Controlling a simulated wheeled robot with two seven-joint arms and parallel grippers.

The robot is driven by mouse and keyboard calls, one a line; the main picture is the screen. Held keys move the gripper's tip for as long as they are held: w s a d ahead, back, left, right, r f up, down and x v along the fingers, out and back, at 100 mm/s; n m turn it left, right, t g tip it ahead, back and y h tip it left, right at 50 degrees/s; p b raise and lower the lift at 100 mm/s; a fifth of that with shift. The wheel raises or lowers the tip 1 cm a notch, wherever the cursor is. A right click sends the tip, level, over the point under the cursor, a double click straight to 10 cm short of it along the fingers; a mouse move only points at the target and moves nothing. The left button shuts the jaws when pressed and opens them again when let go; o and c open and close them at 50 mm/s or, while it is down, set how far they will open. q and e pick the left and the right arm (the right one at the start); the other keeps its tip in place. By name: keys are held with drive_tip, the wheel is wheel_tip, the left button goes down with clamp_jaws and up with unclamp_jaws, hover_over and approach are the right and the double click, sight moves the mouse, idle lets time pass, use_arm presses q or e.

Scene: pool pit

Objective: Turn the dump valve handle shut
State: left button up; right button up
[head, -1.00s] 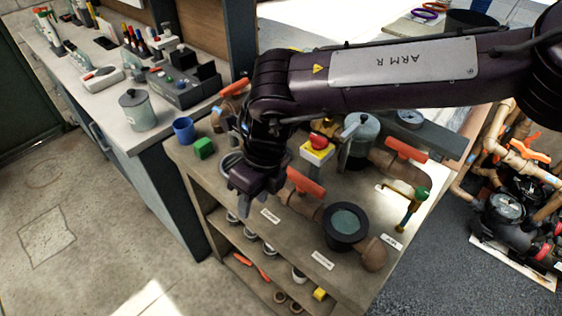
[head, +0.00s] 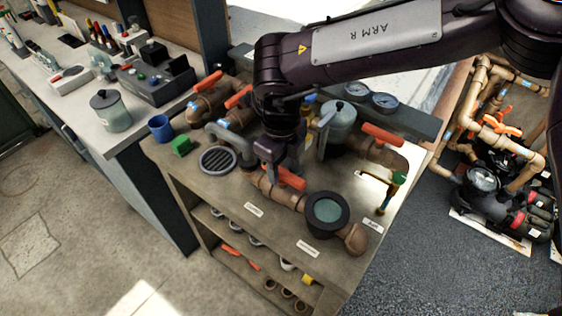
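Several orange valve handles sit on the brown pipework on the bench. One orange handle (head: 291,178) is on the front pipe, beside and partly behind my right gripper (head: 275,174). Others are a handle at the back left (head: 211,80), a handle left of my wrist (head: 238,96) and a handle at the right (head: 381,134). The labels are too blurred to tell which handle is the dump valve's. My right gripper points down at the front pipe; its fingertips are hard to make out, and contact with the handle cannot be told. My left gripper is not in view.
A round dark grate (head: 218,160), a green cube (head: 181,146) and a blue cup (head: 161,128) are left of the gripper. A dark-rimmed round fitting (head: 327,211) stands at the front right. A grey canister (head: 339,127) and gauges are behind. Floor at left is clear.

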clamp_jaws()
idle(0.3)
drive_tip(key=shift+m, duration=0.3)
drive_tip(key=m+b, duration=0.1)
drive_tip(key=m, duration=0.4)
drive_tip(key=shift+w+d+f, duration=0.1)
drive_tip(key=m+b, duration=0.1)
drive_tip(key=m, duration=0.4)
drive_tip(key=shift+d+m, duration=0.1)
drive_tip(key=shift+m, duration=0.3)
drive_tip(key=m, duration=0.2)
drive_tip(key=shift+d+m, duration=0.1)
drive_tip(key=shift+m, duration=0.2)
drive_tip(key=shift+r+m+p, duration=0.2)
drive_tip(key=shift+m+p, duration=0.9)
drive_tip(key=shift+m, duration=0.8)
drive_tip(key=shift+d, duration=0.1)
